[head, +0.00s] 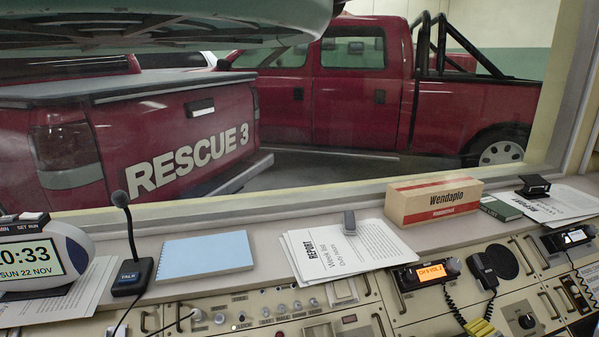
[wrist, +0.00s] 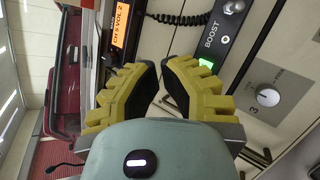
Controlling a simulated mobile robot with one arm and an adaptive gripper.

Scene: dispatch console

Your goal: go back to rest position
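My gripper (wrist: 160,64) shows in the wrist view with its two yellow, ridged fingers and dark inner pads. The fingertips come together with almost no gap, and I see nothing held between them. In the head view only a bit of the yellow fingers of my gripper (head: 480,327) shows at the bottom edge, in front of the console panel. In the wrist view a toggle switch marked BOOST (wrist: 233,8) is beyond the fingers to the upper right. A green lit spot (wrist: 206,64) shows right beside the right finger, partly hidden by it.
A radio with an orange display (head: 432,272) and a corded handset (head: 483,270) are close to my gripper. The ledge holds a Wendapio box (head: 433,199), report papers (head: 340,250), a blue notepad (head: 205,260), a desk microphone (head: 132,275) and a clock (head: 40,255). A window is behind.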

